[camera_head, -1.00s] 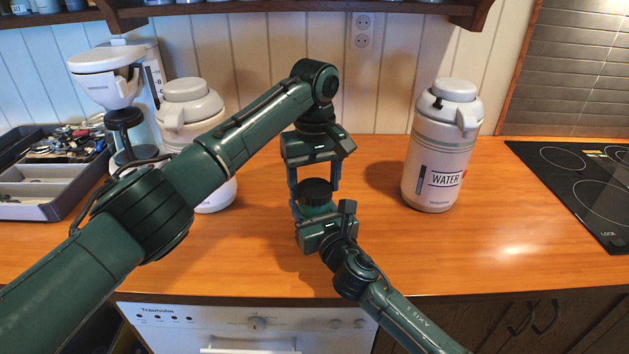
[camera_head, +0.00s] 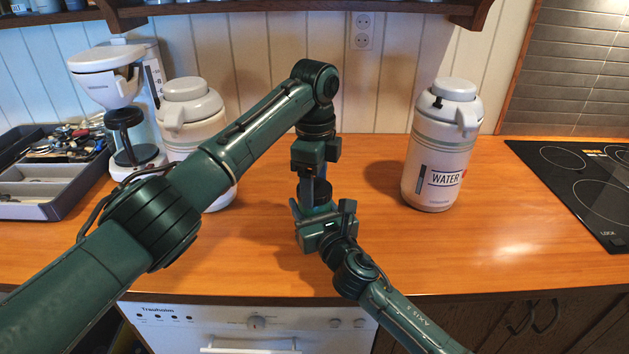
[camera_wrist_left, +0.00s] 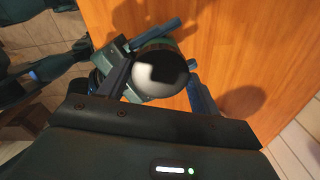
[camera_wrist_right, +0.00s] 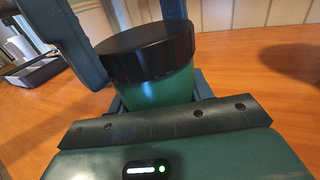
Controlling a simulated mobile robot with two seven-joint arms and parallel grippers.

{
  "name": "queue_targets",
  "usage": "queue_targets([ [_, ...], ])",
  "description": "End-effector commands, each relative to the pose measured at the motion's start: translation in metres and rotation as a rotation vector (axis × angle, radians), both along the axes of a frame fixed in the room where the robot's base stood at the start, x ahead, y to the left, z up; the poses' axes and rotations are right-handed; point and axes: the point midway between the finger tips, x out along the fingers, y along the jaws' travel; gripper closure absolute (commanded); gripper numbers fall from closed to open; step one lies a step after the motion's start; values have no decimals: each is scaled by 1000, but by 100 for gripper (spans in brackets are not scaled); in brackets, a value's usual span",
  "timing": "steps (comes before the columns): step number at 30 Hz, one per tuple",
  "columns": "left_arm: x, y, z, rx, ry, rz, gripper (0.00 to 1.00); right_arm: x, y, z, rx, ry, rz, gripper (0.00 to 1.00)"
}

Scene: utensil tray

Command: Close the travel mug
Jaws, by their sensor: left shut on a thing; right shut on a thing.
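The travel mug (camera_wrist_right: 160,90) has a green body and stands between my two grippers above the counter. Its black ribbed lid (camera_wrist_right: 147,50) sits on the top of the body in the right wrist view; I cannot tell how tightly it is seated. My left gripper (camera_head: 314,188) comes down from above and is shut on the lid, its fingers on either side of the lid (camera_wrist_left: 165,70) in the left wrist view. My right gripper (camera_head: 316,216) comes from the front and is shut on the green body, which is largely hidden in the head view.
A white water dispenser (camera_head: 440,150) stands at the right, and another dispenser (camera_head: 190,110) stands behind my left arm. A utensil tray (camera_head: 60,205) and a white kitchen machine (camera_head: 104,72) are at the left. The stove (camera_head: 585,180) is far right. The counter (camera_head: 520,245) is clear at front right.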

Motion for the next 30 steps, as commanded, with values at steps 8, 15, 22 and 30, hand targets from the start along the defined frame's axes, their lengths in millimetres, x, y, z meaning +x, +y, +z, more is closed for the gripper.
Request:
queue_targets([
  [8,0,0,0,1,2,-361,63,1,-1,0,0,1,-2,100],
  [15,0,0,0,0,1,-359,23,1,-1,0,0,1,-2,100],
  [22,0,0,0,0,0,-358,14,0,-1,0,-1,0,-2,100],
  [30,0,0,11,-1,-3,-358,14,0,-1,0,-1,0,-2,100],
])
